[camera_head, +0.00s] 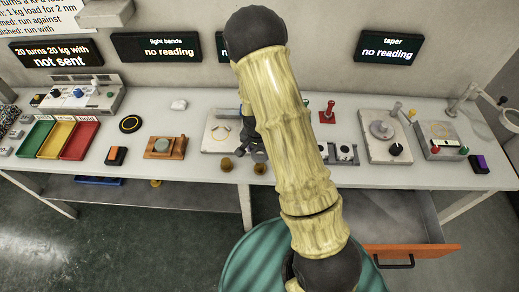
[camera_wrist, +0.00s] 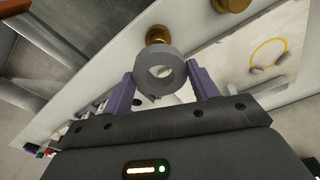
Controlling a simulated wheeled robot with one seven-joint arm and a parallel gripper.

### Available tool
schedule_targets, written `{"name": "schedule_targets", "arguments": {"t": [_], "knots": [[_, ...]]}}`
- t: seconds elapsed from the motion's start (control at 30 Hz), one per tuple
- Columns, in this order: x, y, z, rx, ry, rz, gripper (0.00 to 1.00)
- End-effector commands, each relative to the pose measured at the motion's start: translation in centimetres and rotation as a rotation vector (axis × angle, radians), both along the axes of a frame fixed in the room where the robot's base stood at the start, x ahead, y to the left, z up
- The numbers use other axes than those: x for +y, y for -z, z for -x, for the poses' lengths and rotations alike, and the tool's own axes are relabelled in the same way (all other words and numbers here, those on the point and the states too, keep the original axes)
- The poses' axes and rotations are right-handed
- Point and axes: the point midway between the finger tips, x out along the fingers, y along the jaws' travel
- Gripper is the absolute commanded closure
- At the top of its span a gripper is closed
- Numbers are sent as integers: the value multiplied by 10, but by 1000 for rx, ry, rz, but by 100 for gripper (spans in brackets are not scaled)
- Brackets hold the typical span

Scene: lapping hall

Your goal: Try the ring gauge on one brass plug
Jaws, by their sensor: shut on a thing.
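My gripper (camera_wrist: 160,72) is shut on the grey ring gauge (camera_wrist: 181,75), which sits between its two purple fingers in the wrist view. The ring's hole faces the camera and looks empty. One brass plug (camera_wrist: 158,34) stands just beyond the ring; whether they touch I cannot tell. A second brass plug (camera_wrist: 230,4) is at the top edge. In the head view, both brass plugs, the left one (camera_head: 226,164) and the right one (camera_head: 260,168), stand near the bench's front edge. My gripper (camera_head: 252,146) is just above them there, partly hidden by my arm, and the ring is not clear.
The bench (camera_head: 195,180) holds green, yellow and red trays (camera_head: 80,140) at left and a wooden block device (camera_head: 165,147). A plate with a yellow ring (camera_head: 214,139) lies behind the plugs. Instruments (camera_head: 383,132) stand at right. An orange-fronted drawer (camera_head: 415,252) hangs open below.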

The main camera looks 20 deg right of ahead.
Motion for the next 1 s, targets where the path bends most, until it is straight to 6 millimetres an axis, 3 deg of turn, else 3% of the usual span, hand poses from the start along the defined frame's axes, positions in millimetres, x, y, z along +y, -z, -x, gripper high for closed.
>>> {"name": "schedule_targets", "arguments": {"t": [0.6, 1.0], "knots": [[0, 42, 0, 1, 0, -1, 66], [0, 49, 0, 0, 0, 0, 66]]}}
